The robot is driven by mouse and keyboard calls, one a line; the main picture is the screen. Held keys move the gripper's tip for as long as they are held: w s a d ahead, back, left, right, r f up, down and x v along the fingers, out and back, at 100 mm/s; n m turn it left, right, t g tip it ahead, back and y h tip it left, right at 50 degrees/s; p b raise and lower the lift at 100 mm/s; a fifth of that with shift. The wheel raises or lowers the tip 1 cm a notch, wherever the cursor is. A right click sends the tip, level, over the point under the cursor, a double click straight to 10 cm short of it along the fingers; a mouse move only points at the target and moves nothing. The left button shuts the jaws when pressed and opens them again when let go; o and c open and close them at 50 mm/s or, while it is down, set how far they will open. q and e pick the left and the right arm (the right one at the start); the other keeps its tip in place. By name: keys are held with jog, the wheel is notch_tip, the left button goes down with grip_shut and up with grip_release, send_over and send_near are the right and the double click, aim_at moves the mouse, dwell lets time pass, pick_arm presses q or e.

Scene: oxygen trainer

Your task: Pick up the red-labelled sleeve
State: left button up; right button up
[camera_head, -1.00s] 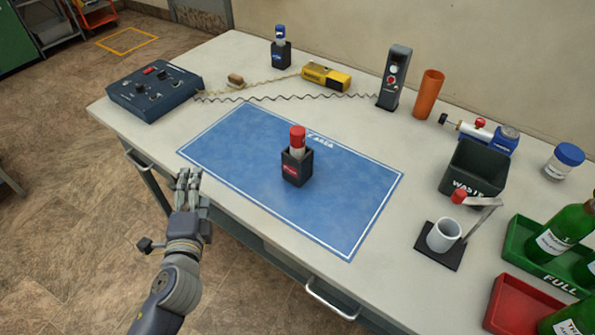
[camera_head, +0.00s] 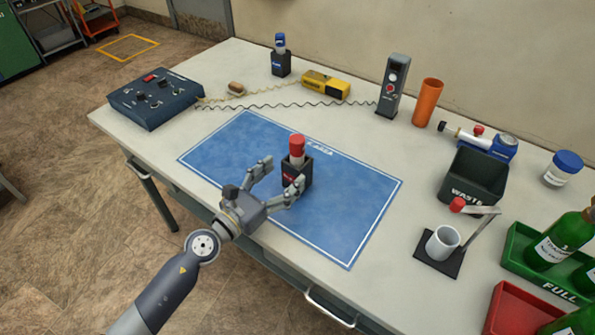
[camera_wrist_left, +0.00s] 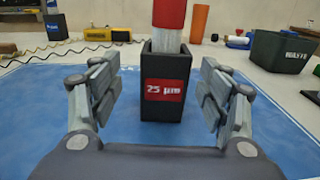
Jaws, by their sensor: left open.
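The red-labelled sleeve (camera_head: 293,176) is a black square holder standing upright on the blue mat (camera_head: 345,213). A red-capped bottle (camera_head: 297,148) stands in it. In the left wrist view the sleeve (camera_wrist_left: 165,107) carries a red label reading "25 µm", and the red cap (camera_wrist_left: 168,14) is cut off by the top edge. My left gripper (camera_head: 280,174) is open in front of the sleeve. In the wrist view its fingers (camera_wrist_left: 165,95) stand to either side of the sleeve, with gaps, not touching it. My right gripper is not in view.
A blue-labelled black sleeve (camera_head: 281,63) with a blue-capped bottle stands at the back. A control box (camera_head: 155,101), yellow device (camera_head: 326,84), orange cylinder (camera_head: 427,103), waste bin (camera_head: 473,177) and white cup stand (camera_head: 439,248) surround the mat. The mat around the sleeve is clear.

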aim_at(290, 173)
pick_arm(q)
jog(key=x, duration=0.5)
jog(key=shift+d+f, duration=0.2)
jog(key=shift+d, duration=0.2)
jog(key=shift+r, duration=0.1)
jog(key=c, duration=1.2)
